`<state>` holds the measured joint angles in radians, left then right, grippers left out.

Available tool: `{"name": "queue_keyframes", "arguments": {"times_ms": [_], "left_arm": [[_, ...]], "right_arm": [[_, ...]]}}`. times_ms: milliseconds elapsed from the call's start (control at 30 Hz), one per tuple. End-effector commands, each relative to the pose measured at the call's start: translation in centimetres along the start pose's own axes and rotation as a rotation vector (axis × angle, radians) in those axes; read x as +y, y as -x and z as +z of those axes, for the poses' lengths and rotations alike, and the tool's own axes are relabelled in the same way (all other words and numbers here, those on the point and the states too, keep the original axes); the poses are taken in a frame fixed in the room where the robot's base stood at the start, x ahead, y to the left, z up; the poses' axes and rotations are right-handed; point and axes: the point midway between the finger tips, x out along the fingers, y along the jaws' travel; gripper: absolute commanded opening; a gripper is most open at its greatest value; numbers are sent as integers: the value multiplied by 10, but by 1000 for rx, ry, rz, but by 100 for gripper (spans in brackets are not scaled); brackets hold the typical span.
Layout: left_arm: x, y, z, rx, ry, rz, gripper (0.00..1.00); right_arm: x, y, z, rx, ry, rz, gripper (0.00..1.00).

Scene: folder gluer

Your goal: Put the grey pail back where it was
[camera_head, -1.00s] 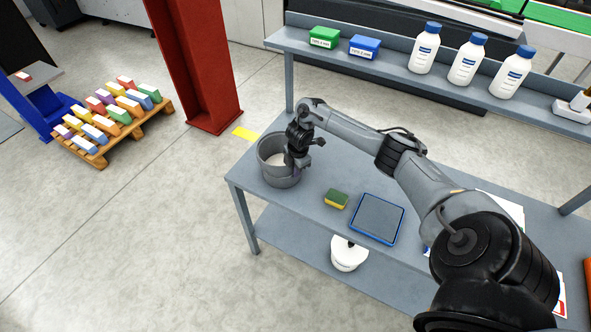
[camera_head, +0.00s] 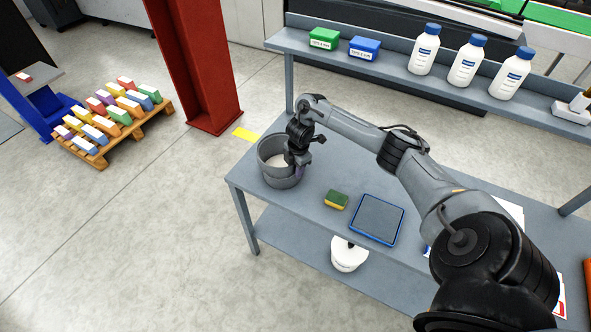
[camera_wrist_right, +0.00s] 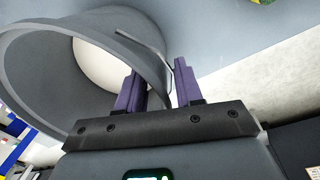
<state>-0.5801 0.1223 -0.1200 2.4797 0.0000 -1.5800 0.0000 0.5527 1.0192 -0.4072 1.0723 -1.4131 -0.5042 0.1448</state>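The grey pail (camera_head: 279,176) stands upright at the left back corner of the grey workbench (camera_head: 300,215). My right gripper (camera_head: 297,172) points down at the pail's right side. In the right wrist view the pail (camera_wrist_right: 40,75) fills the left, with a pale round area inside it. The purple fingers of my right gripper (camera_wrist_right: 157,68) straddle the pail's wall, one inside and one outside. I cannot tell whether they press on it. A thin wire-like handle (camera_wrist_right: 147,45) runs by the rim between them. My left gripper is not in view.
A green and yellow sponge (camera_head: 336,200) and a blue-edged tray (camera_head: 376,219) lie right of the pail. A white pot (camera_head: 347,256) sits on the lower shelf. Bottles (camera_head: 467,61) and small boxes (camera_head: 364,47) stand on the raised shelf. A yellow floor mark (camera_head: 246,134) lies beyond the bench corner.

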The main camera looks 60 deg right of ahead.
Motion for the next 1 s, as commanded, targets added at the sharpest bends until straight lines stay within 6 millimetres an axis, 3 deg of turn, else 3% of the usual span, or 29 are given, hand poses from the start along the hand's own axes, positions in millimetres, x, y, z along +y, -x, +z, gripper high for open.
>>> {"name": "queue_keyframes", "arguments": {"times_ms": [300,500,700,1000], "left_arm": [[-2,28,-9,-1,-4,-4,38],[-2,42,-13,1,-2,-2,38],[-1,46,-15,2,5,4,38],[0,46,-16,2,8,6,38]], "right_arm": [[2,66,1,-3,1,4,36],[1,92,0,-1,2,3,36],[0,102,0,0,0,1,36],[0,103,0,0,0,0,36]]}}
